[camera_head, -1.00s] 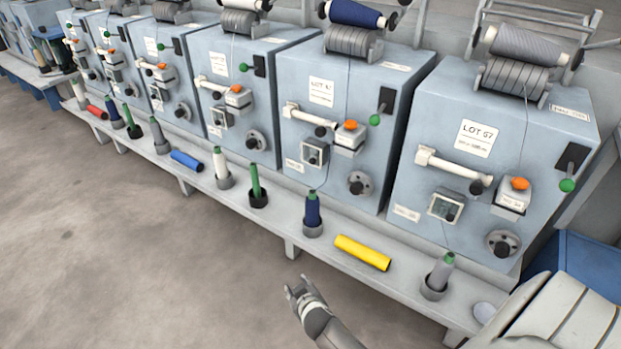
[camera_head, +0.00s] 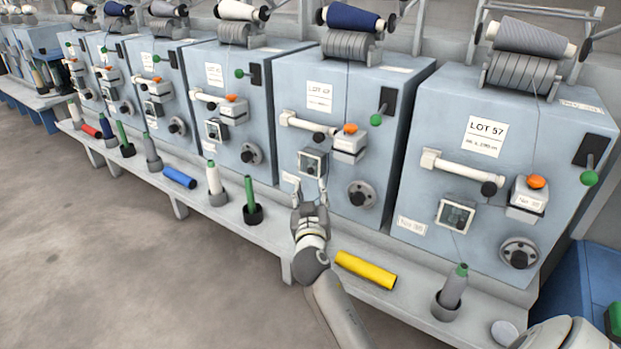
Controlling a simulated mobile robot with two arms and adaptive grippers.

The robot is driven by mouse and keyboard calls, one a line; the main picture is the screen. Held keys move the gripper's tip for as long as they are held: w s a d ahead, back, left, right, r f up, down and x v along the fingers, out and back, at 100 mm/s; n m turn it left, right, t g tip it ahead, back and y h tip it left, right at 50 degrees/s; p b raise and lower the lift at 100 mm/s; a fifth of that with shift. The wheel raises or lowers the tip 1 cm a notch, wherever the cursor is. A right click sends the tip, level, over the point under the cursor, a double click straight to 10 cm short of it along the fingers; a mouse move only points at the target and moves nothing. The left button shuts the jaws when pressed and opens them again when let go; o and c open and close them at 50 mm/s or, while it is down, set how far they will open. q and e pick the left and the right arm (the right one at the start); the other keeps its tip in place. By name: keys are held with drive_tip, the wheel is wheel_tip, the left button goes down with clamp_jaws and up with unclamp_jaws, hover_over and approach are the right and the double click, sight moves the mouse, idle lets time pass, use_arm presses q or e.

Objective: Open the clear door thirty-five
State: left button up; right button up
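A similar clear door (camera_head: 456,215) is on the rightmost frame (camera_head: 500,130), marked LOT 57, and looks shut. The number plates are too blurred to read surely, so I cannot confirm which is thirty-five.
Orange-topped boxes (camera_head: 349,143), white-and-black handles (camera_head: 306,126), green-knobbed levers (camera_head: 377,118) and round dials (camera_head: 361,194) surround the doors. The ledge holds a yellow tube (camera_head: 366,269), a grey bobbin (camera_head: 452,290) and a green one (camera_head: 251,198). The floor left is clear.

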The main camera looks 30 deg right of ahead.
sight(310, 173)
drive_tip(key=x, duration=0.8)
drive_tip(key=shift+w+d+b, duration=0.1)
drive_tip(key=shift+w+b, duration=0.05)
drive_tip(key=shift+b, duration=0.25)
clamp_jaws()
